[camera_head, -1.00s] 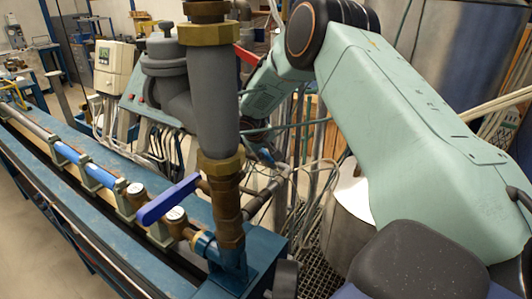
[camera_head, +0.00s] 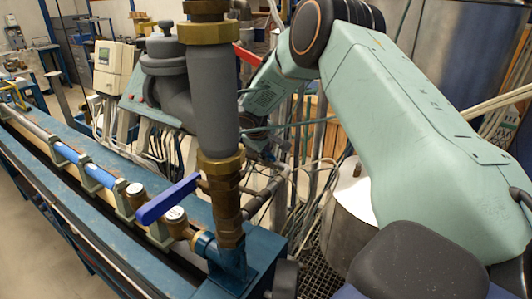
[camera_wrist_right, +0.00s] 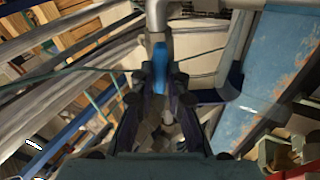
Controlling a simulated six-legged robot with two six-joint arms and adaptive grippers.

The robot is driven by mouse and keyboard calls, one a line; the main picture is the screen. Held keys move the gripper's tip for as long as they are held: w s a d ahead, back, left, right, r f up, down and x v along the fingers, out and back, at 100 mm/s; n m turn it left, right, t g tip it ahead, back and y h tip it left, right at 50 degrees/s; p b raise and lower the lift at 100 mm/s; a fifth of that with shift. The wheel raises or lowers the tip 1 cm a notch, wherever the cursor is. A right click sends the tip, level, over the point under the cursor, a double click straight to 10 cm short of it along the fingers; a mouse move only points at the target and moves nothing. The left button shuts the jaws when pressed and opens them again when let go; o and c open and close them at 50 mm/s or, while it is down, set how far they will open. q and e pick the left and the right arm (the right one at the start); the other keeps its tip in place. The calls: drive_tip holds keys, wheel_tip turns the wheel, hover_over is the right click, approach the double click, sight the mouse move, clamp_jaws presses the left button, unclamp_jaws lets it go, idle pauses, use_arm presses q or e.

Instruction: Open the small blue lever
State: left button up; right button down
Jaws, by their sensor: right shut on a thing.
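The small blue lever (camera_wrist_right: 159,66) shows at the upper middle of the right wrist view, below a grey pipe. My right gripper (camera_wrist_right: 160,80) is shut on it, with the dark fingers on both sides of the blue handle. In the head view my right gripper (camera_head: 260,147) is partly hidden behind the thick grey vertical pipe, and I cannot make out the small lever there. My left gripper is not in view.
The grey vertical pipe (camera_head: 214,100) with brass fittings stands close to my right arm. A red handle (camera_head: 245,55) is behind it. A metal drum (camera_head: 345,225) stands to the right.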

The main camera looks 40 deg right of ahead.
drive_tip(key=shift+w+n, duration=0.1)
drive_tip(key=shift+n, duration=0.7)
drive_tip(key=c, duration=1.8)
unclamp_jaws()
drive_tip(key=o, duration=0.5)
drive_tip(key=shift+w+f, duration=0.15)
drive_tip(key=shift+c, duration=0.2)
drive_tip(key=v, duration=1.2)
